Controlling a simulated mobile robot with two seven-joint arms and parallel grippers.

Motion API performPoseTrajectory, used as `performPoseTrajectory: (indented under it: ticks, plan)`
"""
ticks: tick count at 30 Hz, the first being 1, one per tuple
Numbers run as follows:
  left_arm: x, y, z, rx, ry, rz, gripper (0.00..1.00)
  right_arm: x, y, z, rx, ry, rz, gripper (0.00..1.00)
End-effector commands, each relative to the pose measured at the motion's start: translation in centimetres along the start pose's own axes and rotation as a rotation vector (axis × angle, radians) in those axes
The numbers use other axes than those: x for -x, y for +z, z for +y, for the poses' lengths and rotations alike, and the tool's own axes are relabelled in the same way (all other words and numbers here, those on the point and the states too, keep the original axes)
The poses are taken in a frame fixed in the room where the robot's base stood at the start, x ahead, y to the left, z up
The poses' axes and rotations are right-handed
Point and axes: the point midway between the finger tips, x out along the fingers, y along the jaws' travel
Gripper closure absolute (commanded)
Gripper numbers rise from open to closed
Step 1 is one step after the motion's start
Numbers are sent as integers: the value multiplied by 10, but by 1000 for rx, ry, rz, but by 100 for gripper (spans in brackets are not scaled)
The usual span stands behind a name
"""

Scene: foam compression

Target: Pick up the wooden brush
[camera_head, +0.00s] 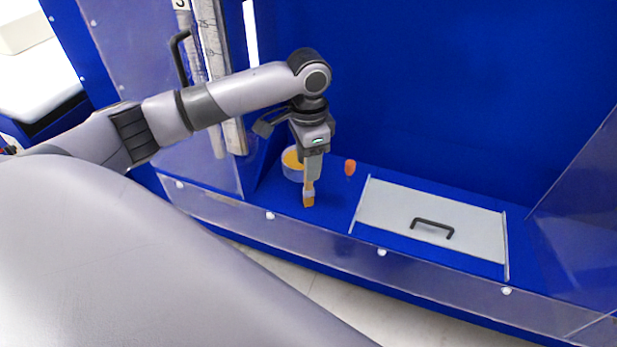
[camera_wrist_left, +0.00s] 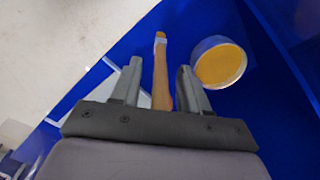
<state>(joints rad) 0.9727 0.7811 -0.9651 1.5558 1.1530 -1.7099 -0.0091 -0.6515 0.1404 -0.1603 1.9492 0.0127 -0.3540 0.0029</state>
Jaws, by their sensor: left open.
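The wooden brush (camera_wrist_left: 161,75) lies lengthwise between the two fingers of my left gripper (camera_wrist_left: 159,72) in the left wrist view. Its light band and orange tip point away from the gripper. In the head view the brush (camera_head: 308,200) shows at the lower end of my left gripper (camera_head: 312,178), above the blue floor of the bay. The fingers are apart, with a gap visible on each side of the handle. The upper part of the brush is hidden by the gripper in the head view. My right gripper is out of view.
A round clear container with orange contents (camera_head: 291,158) stands just behind the left gripper. A small orange object (camera_head: 350,167) is to its right. A pale panel with a black handle (camera_head: 432,228) lies further right. A low clear wall (camera_head: 330,236) runs along the front.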

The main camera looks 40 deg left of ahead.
Motion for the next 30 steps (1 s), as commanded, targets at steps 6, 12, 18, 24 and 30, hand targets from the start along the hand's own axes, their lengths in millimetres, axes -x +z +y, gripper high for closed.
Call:
performPoseTrajectory:
  ticks: [6, 12, 18, 24, 30]
  plan:
    - [0, 0, 0, 0, 0, 0, 100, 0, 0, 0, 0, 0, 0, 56]
    - [1, 0, 0, 0, 0, 1, 100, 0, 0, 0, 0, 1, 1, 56]
    - [1, 0, 0, 0, 0, 1, 100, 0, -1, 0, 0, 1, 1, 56]
    - [12, -1, -4, 2, -2, 2, 100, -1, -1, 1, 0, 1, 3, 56]
    - [47, -1, -13, 7, -2, 6, 100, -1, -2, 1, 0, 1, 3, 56]
